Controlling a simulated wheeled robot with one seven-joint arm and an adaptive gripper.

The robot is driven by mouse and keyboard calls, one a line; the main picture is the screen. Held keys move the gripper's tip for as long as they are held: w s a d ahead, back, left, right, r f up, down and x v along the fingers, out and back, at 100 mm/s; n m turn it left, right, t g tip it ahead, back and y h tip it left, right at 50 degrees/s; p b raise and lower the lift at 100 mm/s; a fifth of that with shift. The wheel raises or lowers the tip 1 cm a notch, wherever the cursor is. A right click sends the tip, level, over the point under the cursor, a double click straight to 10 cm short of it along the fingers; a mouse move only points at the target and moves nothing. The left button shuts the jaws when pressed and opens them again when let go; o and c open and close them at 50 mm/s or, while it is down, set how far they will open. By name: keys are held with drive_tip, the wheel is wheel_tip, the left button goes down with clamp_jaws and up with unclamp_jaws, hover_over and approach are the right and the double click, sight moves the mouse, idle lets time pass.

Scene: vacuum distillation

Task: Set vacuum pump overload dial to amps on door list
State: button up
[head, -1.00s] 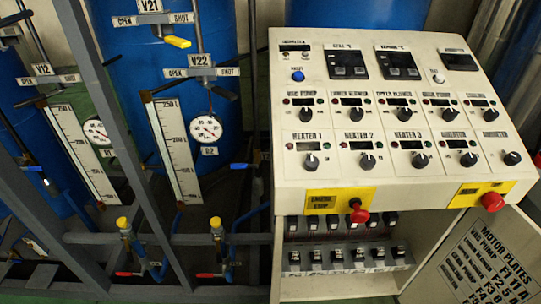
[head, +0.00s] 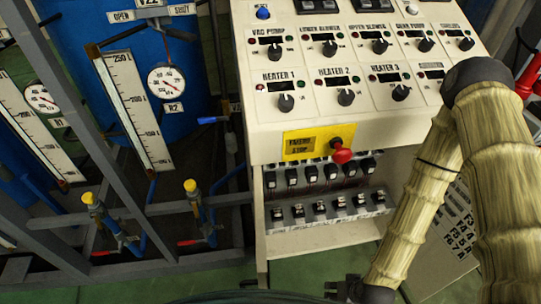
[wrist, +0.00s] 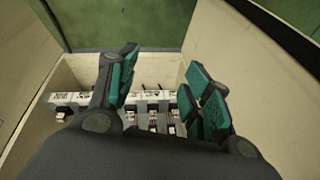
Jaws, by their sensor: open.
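The open cabinet under the control panel holds an upper row of dark devices (head: 311,173) and a lower row of small units with dark tops (head: 319,208). Which of them is the vacuum pump overload dial cannot be read. In the wrist view the unit rows (wrist: 153,112) lie beyond my gripper (wrist: 165,88), whose teal-padded fingers are apart with nothing between them. In the head view my gripper is low in front of the cabinet, mostly cut off. The door list (head: 458,232) at right is partly hidden by my arm, and its values are unreadable here.
The sloped panel (head: 375,128) overhangs the cabinet, with a red emergency stop (head: 341,153) on its front edge. The open door (head: 437,262) stands right of the opening. A pipe frame with yellow-topped valves (head: 190,186) stands left. Green floor shows below.

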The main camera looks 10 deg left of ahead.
drive_tip(key=w+a+f+n+t+y+b, duration=0.2)
drive_tip(key=w+a+t+y+b, duration=0.15)
drive_tip(key=w+a+b, duration=0.5)
drive_tip(key=w+a+f+n+t+y+b, duration=0.2)
drive_tip(key=w+a+t+b, duration=0.3)
drive_tip(key=w+a, duration=0.6)
drive_tip(key=w+a+r+t+b, duration=0.3)
drive_tip(key=w+r+b, duration=0.2)
drive_tip(key=w, duration=0.3)
drive_tip(key=w+a+r+t+y+b, duration=0.1)
drive_tip(key=w+a+r+t+b, duration=0.2)
drive_tip(key=w+b, duration=0.4)
drive_tip(key=w+a+r+t+y+b, duration=0.1)
drive_tip(key=w+a+r+t+b, duration=0.2)
drive_tip(key=w+a+r+b, duration=0.2)
drive_tip(key=w+r+b, duration=0.1)
drive_tip(key=w+r, duration=0.2)
drive_tip(key=w, duration=0.2)
drive_tip(key=c, duration=1)
